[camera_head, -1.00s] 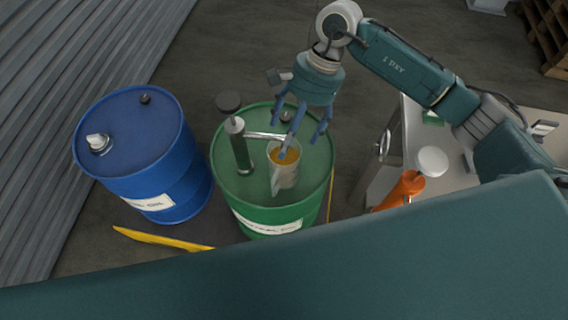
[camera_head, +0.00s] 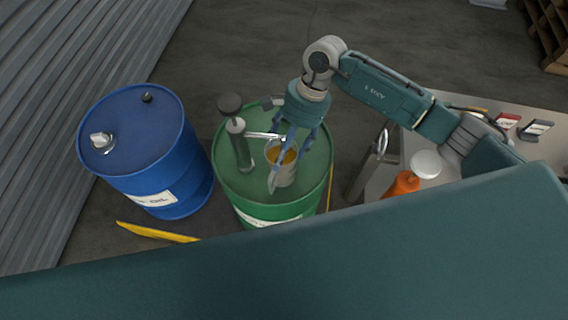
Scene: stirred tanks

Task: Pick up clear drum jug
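The clear jug (camera_head: 285,176), with amber liquid in it, stands upright on top of the green drum (camera_head: 318,160), beside the drum's hand pump (camera_head: 238,146). My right gripper (camera_head: 289,153) comes down over the jug from above. Its blue fingers are spread open, one in front of the jug's left side and one by its right rim. I cannot tell whether the fingers touch the jug. My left gripper is not in view.
A blue drum (camera_head: 138,133) stands to the left. The pump's spout reaches over the jug.

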